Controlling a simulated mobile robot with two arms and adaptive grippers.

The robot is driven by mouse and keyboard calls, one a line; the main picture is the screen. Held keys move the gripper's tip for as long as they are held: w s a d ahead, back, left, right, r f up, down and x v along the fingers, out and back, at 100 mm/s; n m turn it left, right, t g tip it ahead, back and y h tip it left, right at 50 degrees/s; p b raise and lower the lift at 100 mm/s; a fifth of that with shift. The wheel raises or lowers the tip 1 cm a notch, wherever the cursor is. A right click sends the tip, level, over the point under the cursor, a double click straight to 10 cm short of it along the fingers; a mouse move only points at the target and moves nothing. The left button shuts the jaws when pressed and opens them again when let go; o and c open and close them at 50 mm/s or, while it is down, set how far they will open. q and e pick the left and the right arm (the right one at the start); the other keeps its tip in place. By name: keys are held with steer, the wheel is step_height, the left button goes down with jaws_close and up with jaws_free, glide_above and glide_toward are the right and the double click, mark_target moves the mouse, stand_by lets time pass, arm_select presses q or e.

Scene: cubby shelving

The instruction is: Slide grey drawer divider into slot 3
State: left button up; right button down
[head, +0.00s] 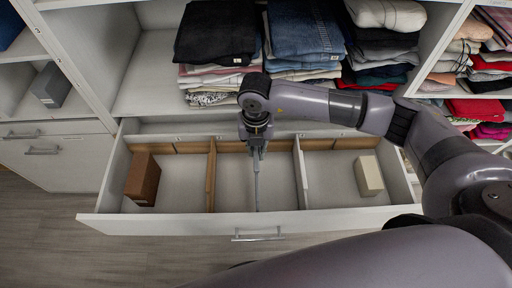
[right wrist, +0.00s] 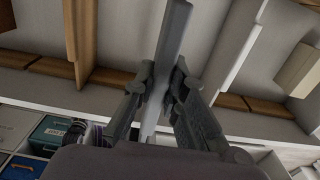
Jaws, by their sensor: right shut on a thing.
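The grey drawer divider (head: 257,185) is a thin upright panel in the middle compartment of the open white drawer (head: 160,224), running from back to front. My right gripper (head: 256,146) is above the drawer's back part, shut on the divider's rear upper part. In the right wrist view, the fingers (right wrist: 160,88) pinch the grey divider (right wrist: 173,38) from both sides. A wooden divider (head: 211,175) stands to its left and a pale divider (head: 300,172) to its right, both apart from it. I cannot tell whether its lower edge sits in a slot. My left gripper is not in view.
A brown box (head: 143,180) stands in the left compartment and a cream box (head: 368,176) in the right one. Folded jeans (head: 303,28) and other clothes are stacked on the shelf behind the drawer. Wooden strips (head: 189,147) line the drawer's back wall.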

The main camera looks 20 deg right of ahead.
steer(key=shift+f+b, duration=1.85)
steer(key=shift+f, duration=0.7)
steer(key=shift+f+b, duration=1.25)
steer(key=shift+f, duration=0.15)
steer(key=shift+f, duration=0.3)
steer(key=shift+f+b, duration=0.2)
steer(key=shift+b, duration=0.25)
steer(key=shift+f, duration=0.25)
steer(key=shift+f+b, duration=0.4)
steer(key=shift+b, duration=0.1)
steer(key=shift+f+b, duration=1.15)
steer(key=shift+f, duration=0.4)
steer(key=c, duration=1.6)
jaws_free()
steer(key=shift+r, duration=0.1)
steer(key=shift+o, duration=0.2)
